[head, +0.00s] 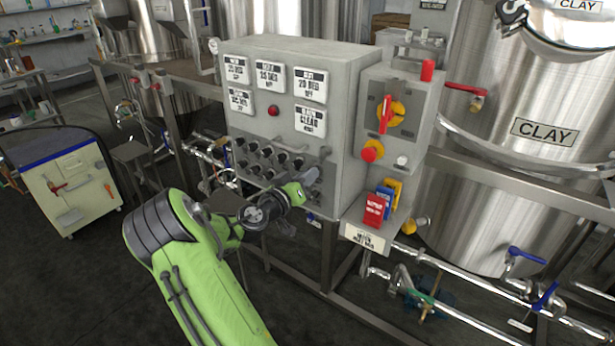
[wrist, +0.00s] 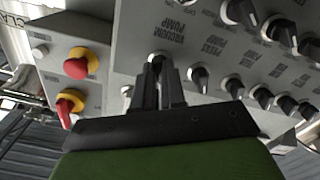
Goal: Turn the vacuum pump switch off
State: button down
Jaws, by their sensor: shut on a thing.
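The vacuum pump switch is a small rotary knob on the grey control panel (head: 285,120). In the wrist view its label (wrist: 172,40) reads as vacuum pump, just above the fingertips. My gripper (wrist: 158,68) is shut on the vacuum pump switch (wrist: 157,57). The fingers cover most of the knob, so I cannot tell which way it points. In the head view my gripper (head: 308,178) is at the lower right of the panel, and the knob is hidden behind it.
Several other black knobs (wrist: 233,87) sit close to the right of the fingers in the wrist view. A side box (head: 398,135) projects at the right with a red-and-yellow rotary switch (head: 389,114) and a red button (head: 372,150).

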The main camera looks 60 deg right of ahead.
jog(key=shift+n, duration=0.3)
jog(key=c, duration=1.2)
grip_release()
jog(key=shift+a, duration=0.1)
jog(key=w+a, duration=0.2)
jog(key=a, duration=1.3)
jog(key=shift+w+a+p, duration=0.2)
jog(key=shift+p, duration=0.1)
